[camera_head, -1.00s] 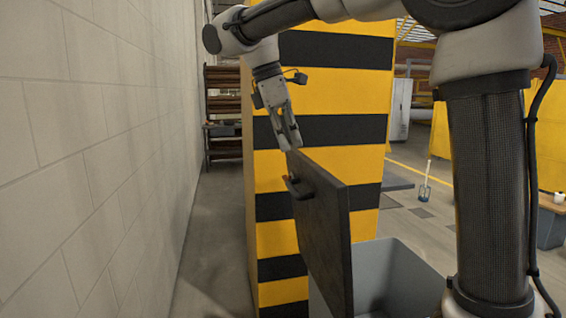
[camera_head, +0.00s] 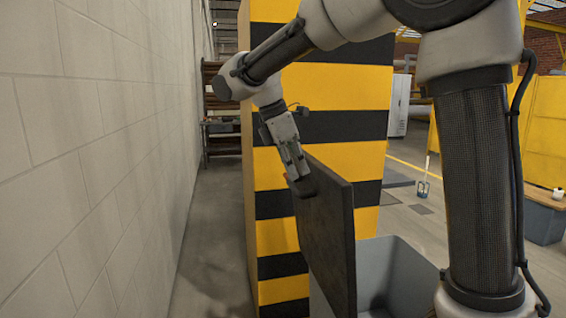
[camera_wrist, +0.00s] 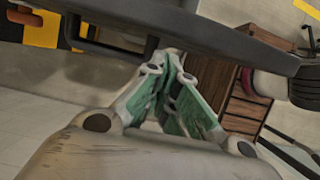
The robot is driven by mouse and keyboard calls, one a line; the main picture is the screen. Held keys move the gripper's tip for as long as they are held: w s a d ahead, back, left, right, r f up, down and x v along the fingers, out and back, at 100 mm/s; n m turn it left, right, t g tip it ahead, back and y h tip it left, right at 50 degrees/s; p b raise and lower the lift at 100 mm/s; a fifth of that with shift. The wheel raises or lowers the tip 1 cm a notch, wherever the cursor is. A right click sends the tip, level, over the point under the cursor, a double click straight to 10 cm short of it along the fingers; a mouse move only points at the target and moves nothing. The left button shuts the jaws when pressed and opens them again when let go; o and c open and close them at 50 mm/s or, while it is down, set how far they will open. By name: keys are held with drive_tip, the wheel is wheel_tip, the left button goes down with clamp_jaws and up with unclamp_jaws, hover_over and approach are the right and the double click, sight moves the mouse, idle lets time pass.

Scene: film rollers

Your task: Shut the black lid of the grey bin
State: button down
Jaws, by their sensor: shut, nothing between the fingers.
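The grey bin (camera_head: 405,275) stands at the bottom middle of the head view, its top open. Its black lid (camera_head: 328,232) stands up steeply on the bin's left side, its flat face toward me. My gripper (camera_head: 297,180) is shut and empty at the lid's upper left edge, on the side away from the bin, close to where the lid's handle was seen. In the wrist view the gripper's green-padded fingers (camera_wrist: 172,80) are together, just under a dark bar that appears to be the lid (camera_wrist: 210,30). Whether they touch it I cannot tell.
A yellow and black striped pillar (camera_head: 330,100) stands right behind the lid. A pale block wall (camera_head: 90,150) runs along the left, with a narrow free strip of floor (camera_head: 210,250) beside it. A shelf rack (camera_head: 222,110) stands far back.

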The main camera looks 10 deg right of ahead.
drive_tip(key=shift+d, duration=0.5)
drive_tip(key=shift+d+r, duration=0.1)
drive_tip(key=shift+d, duration=0.05)
